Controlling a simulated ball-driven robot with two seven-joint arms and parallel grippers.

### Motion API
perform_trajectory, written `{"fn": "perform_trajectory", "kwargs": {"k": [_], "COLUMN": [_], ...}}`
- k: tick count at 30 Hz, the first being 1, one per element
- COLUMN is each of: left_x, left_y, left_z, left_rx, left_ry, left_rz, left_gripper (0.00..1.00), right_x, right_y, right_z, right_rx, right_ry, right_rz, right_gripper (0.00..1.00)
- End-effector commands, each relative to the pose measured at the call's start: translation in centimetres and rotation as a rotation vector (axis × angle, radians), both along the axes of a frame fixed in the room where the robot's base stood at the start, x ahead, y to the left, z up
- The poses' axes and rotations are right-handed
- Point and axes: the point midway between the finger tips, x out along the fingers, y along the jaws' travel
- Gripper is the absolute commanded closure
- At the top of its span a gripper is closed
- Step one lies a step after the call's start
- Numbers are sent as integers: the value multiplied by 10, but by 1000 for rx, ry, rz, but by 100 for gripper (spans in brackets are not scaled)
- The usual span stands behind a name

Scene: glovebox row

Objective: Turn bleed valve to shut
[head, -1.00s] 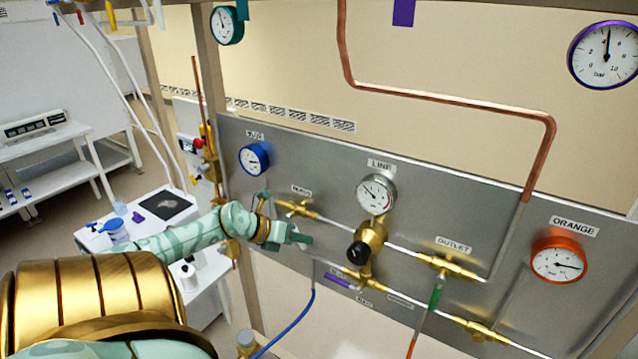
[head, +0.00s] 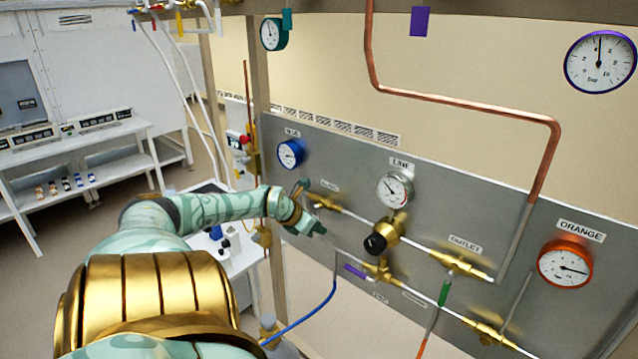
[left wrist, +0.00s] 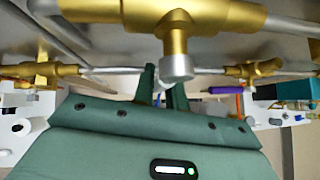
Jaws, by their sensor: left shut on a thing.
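My left gripper (head: 318,229) reaches the panel from the left, just below a brass valve (head: 325,203) on the upper pipe. Its label is too small to read, but I take it for the bleed valve. In the left wrist view the green fingers (left wrist: 164,86) are close together on a thin pale part, mostly hidden between them. A brass fitting with a silver end (left wrist: 176,67) stands right in front of the fingers. The handle's angle cannot be made out. My right gripper is not in view.
The line gauge (head: 395,189) and a black knob (head: 376,243) sit right of the gripper. A purple handle (head: 355,271) and a green handle (head: 444,292) are lower on the panel. A blue hose (head: 318,313) hangs below.

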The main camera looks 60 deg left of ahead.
Motion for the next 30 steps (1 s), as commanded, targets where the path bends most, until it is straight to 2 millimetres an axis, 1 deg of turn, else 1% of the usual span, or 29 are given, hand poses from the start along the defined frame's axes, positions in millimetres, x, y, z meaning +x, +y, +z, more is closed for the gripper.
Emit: {"fn": "perform_trajectory", "kwargs": {"k": [9,10,11,12,23,26,30], "left_x": [-1,-1,-1,-1,-3,-8,-21], "left_y": [1,1,1,1,1,0,-2], "left_z": [-1,-1,-1,-1,1,7,21], "left_rx": [9,9,8,8,5,5,5], "left_ry": [5,5,6,5,4,6,9], "left_rz": [-4,-4,-3,-3,-1,-1,-2], "left_gripper": [100,84,75,65,65,65,65], "right_x": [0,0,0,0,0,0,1], "right_y": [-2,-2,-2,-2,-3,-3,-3], "right_z": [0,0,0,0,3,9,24], "right_rx": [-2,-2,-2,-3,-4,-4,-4], "right_ry": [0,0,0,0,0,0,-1], "right_rz": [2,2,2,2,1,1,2], "right_gripper": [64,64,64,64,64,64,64]}}
